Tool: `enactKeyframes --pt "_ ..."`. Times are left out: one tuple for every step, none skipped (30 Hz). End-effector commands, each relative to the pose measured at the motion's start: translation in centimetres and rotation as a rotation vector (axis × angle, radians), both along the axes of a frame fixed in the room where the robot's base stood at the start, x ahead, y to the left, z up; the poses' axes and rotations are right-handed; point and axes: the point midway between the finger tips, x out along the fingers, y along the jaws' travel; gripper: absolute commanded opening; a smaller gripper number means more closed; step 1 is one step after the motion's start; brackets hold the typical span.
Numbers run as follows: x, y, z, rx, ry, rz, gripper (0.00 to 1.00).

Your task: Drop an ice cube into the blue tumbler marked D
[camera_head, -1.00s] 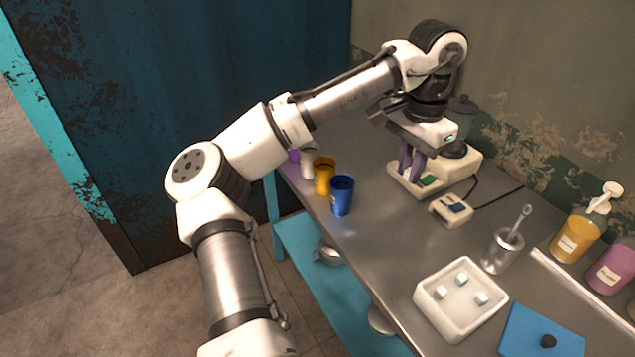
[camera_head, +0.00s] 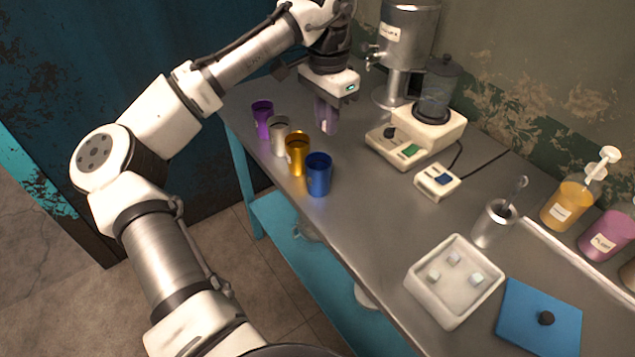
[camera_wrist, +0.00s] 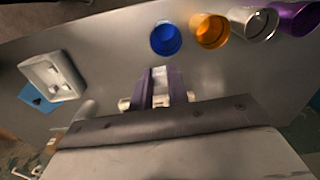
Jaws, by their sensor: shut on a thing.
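The blue tumbler (camera_head: 319,177) stands upright at the near end of a row of cups on the steel table; I cannot read its mark. It also shows in the wrist view (camera_wrist: 165,40), opening visible, just beyond my fingertips. My gripper (camera_head: 327,122) points down above the table, behind the tumbler in the head view and apart from it. In the wrist view my gripper (camera_wrist: 159,76) is shut on a small pale ice cube (camera_wrist: 159,73) between its purple fingers. More ice cubes (camera_head: 453,258) lie in the white tray (camera_head: 436,306).
Orange (camera_head: 297,155), silver (camera_head: 279,137) and purple (camera_head: 262,120) cups stand close beside the blue tumbler. A blender base (camera_head: 415,137) and a small switch box (camera_head: 437,182) stand to the right. The table between tumbler and tray is clear.

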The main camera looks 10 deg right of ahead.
Motion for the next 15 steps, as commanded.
enactKeyframes --pt "0.0 0.0 -1.3 0.001 0.0 0.001 0.0" --pt "0.0 0.1 -1.7 0.001 0.0 0.001 0.0" --pt "0.0 0.1 -2.2 0.001 0.0 0.001 0.0" --pt "0.0 0.1 -2.5 0.002 -0.001 0.001 0.0" --pt "0.0 0.1 -2.7 0.002 -0.001 0.001 0.0" --pt "0.0 0.0 -3.0 0.001 -0.002 0.001 0.0" --pt "0.0 0.0 -3.2 0.001 -0.002 0.001 0.0" --pt "0.0 0.0 -3.3 0.0 -0.001 0.001 0.0" --pt "0.0 0.0 -3.4 0.0 -0.001 0.001 0.0" --pt "0.0 0.0 -3.4 0.0 -0.001 0.001 0.0" --pt "0.0 0.0 -3.4 0.0 -0.001 0.001 0.0" --pt "0.0 0.0 -3.4 0.0 0.0 0.001 0.0" --pt "0.0 0.0 -3.4 0.0 0.0 0.001 0.0" --pt "0.0 0.0 -3.4 0.0 0.0 0.001 0.0" --pt "0.0 0.0 -3.3 0.0 0.0 0.001 0.0"
